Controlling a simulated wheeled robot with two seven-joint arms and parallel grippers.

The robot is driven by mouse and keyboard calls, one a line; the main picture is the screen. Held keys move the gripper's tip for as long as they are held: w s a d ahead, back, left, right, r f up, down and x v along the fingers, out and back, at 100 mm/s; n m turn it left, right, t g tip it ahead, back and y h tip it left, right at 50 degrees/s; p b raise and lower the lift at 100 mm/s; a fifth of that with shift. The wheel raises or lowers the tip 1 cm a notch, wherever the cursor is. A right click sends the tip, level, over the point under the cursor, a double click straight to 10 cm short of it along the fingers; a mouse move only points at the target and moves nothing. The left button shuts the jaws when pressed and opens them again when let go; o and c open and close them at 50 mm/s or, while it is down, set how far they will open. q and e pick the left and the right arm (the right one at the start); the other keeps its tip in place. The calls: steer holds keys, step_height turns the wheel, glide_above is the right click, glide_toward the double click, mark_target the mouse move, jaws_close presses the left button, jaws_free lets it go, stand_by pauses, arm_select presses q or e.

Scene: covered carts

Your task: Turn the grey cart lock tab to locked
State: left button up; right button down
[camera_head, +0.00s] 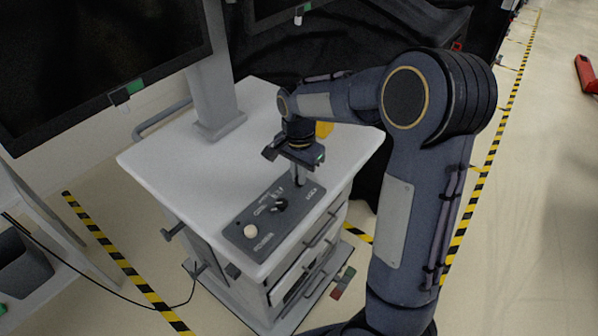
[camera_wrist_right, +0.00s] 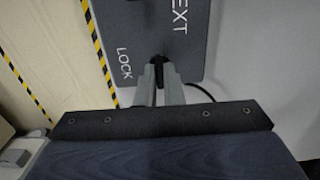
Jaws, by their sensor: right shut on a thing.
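The grey control panel (camera_head: 262,238) lies on the front part of the white cart top. In the right wrist view the panel (camera_wrist_right: 196,62) shows the words "LOCK" and "NEXT". My right gripper (camera_head: 299,181) points down at the far right end of the panel. In the right wrist view my right gripper (camera_wrist_right: 160,72) has its fingers close together beside the "LOCK" label, shut on a small dark piece, the lock tab (camera_wrist_right: 158,62). The fingers hide most of the tab, so I cannot tell its angle. My left gripper is not in view.
A round pale button (camera_head: 250,231) and a black knob (camera_head: 280,205) sit on the panel. The white cart (camera_head: 165,160) carries a monitor (camera_head: 95,60) on a post. A yellow object (camera_head: 324,129) stands behind my right wrist. Yellow-black tape (camera_head: 110,250) marks the floor.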

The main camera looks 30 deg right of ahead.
steer(key=shift+w+r, duration=0.1)
stand_by(0.4)
steer(key=c, duration=1.6)
jaws_free()
steer(key=shift+o, duration=0.2)
step_height(320, 180, up, 8)
steer(key=shift+f, duration=0.15)
steer(key=s+a+n+t+y, duration=0.1)
steer(key=s+a+n+t, duration=0.1)
steer(key=s+n, duration=0.2)
steer(key=s+a+n+t+y, duration=0.1)
steer(key=s+a+n, duration=0.2)
steer(key=s, duration=0.8)
steer(key=s+a+f+n+t+y, duration=0.1)
steer(key=s+a+n+t, duration=0.1)
steer(key=s+n, duration=0.2)
steer(key=s, duration=0.3)
steer(key=shift+s+a+n+t+y, duration=0.15)
steer(key=shift+a+n+t+y, duration=0.15)
steer(key=shift+y, duration=0.1)
